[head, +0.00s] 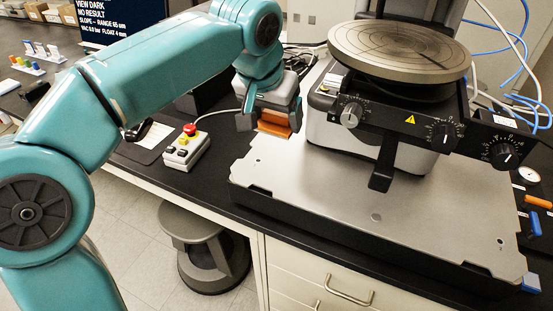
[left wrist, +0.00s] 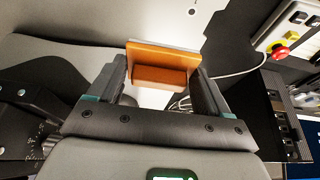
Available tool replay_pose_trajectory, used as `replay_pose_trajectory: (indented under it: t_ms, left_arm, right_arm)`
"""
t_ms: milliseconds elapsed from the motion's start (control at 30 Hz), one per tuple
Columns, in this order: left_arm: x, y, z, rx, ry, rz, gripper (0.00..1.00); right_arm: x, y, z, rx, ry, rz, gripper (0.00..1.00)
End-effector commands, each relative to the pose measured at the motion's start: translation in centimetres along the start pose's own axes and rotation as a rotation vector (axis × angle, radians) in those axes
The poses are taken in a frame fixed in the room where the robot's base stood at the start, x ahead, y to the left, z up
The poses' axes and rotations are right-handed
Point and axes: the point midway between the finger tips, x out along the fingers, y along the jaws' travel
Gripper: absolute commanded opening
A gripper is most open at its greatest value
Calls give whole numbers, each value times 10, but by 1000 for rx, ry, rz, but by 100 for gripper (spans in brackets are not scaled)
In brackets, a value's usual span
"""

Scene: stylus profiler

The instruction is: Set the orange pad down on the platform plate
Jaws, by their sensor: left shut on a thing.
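The orange pad (head: 275,125) is held in my left gripper (head: 268,117), near the far left part of the platform plate (head: 310,192). The platform plate is a wide flat silver-grey plate under the instrument. In the left wrist view, the orange pad (left wrist: 162,56) has a block-shaped grip that sits between the two dark fingers of my left gripper (left wrist: 160,78). The pad's underside is hidden, and I cannot tell whether it touches the plate. My right gripper is in neither view.
A round grooved stage (head: 398,48) and its black knob bar (head: 425,122) stand over the plate's back. A control box with a red button (head: 187,143) is left of the plate. The plate's front left is bare. A grey stool (head: 208,240) stands below the bench.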

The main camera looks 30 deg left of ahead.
Motion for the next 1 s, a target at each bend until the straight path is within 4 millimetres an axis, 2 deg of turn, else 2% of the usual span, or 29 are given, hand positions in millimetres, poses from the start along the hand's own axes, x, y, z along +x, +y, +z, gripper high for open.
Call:
replay_pose_trajectory:
  t_ms: [33,100,333,533,1000]
  left_arm:
    - [16,0,8,0,-4,0,44]
    - [30,0,14,-1,-3,-1,44]
    - [55,0,21,0,0,-1,44]
    - [83,0,32,0,-2,-1,44]
    - [92,0,35,0,0,0,44]
  right_arm:
    - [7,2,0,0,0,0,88]
    - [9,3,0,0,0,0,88]
    - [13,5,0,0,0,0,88]
    - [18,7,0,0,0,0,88]
    - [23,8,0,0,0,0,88]
